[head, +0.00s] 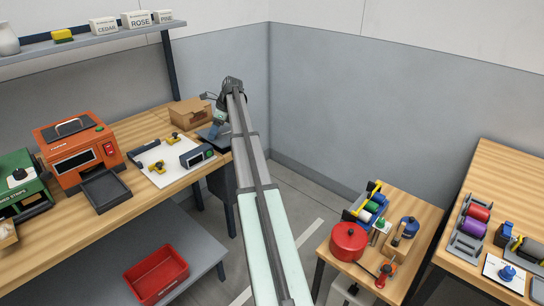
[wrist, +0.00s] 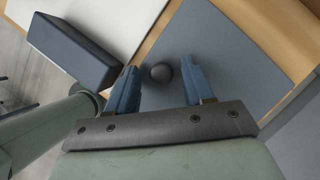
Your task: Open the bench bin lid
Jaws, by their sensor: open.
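The bench bin lid (wrist: 225,55) is a flat blue-grey panel set in the wooden bench top, and it lies flat. A small dark round knob (wrist: 160,72) stands on it. In the head view a sliver of the lid (head: 207,132) shows at the bench's right end, partly hidden by my arm. My gripper (wrist: 159,68) is open, its two blue fingers on either side of the knob in the picture, with a gap on each side. I cannot tell how far the fingertips reach down around it. In the head view my gripper (head: 216,120) is small and partly covered.
A dark box-shaped display (head: 197,156) and a white board with yellow clamps (head: 158,168) lie left of the lid. An orange machine (head: 75,150) is farther left. A grey wall (head: 390,115) rises behind.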

